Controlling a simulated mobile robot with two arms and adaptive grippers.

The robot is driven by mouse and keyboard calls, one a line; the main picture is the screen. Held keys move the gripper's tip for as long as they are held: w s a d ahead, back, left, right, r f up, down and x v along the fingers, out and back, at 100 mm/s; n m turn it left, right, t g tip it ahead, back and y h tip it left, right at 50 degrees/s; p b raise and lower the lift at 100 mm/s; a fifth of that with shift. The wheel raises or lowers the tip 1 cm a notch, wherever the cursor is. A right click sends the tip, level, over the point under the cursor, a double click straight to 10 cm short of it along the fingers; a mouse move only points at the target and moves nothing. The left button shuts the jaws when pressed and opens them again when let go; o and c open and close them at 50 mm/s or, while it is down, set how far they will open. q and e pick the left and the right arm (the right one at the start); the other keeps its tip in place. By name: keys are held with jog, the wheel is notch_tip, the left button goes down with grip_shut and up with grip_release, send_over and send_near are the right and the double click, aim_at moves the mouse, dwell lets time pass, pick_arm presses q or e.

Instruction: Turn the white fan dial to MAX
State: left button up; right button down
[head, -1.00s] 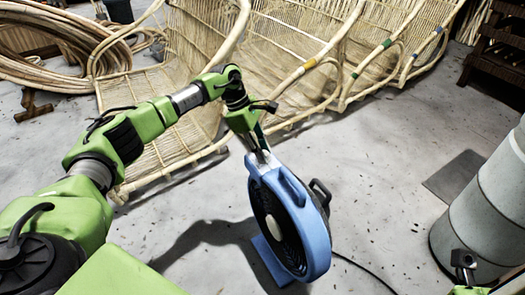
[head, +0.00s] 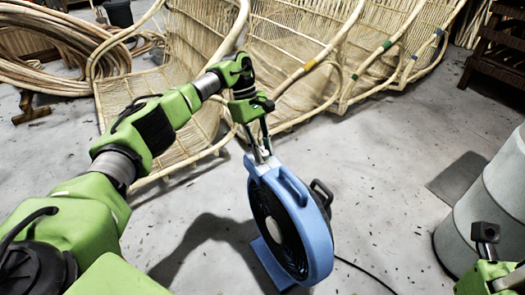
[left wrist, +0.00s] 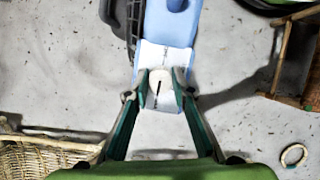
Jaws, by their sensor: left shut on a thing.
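The blue floor fan (head: 318,240) stands on the floor in the head view, with a black grille and a white panel at its top. In the left wrist view, the white dial (left wrist: 160,78) sits on the white panel (left wrist: 180,58) and has a dark pointer line. My left gripper (head: 262,158) reaches down to the top of the fan. Its two fingers are shut on the dial from both sides. The scale markings are too small to read, so I cannot tell the setting. My right gripper (head: 486,240) shows at the lower right, away from the fan; its fingers are unclear.
Rattan chair frames (head: 300,60) stand behind the fan, and coiled rattan (head: 50,50) lies at the back left. A grey drum (head: 480,205) stands at the right. A black cord (head: 362,270) runs from the fan across open floor.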

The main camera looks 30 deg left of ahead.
pick_arm(q)
jog(key=shift+a, duration=0.15)
jog(key=o, duration=1.1)
jog(key=v, duration=1.2)
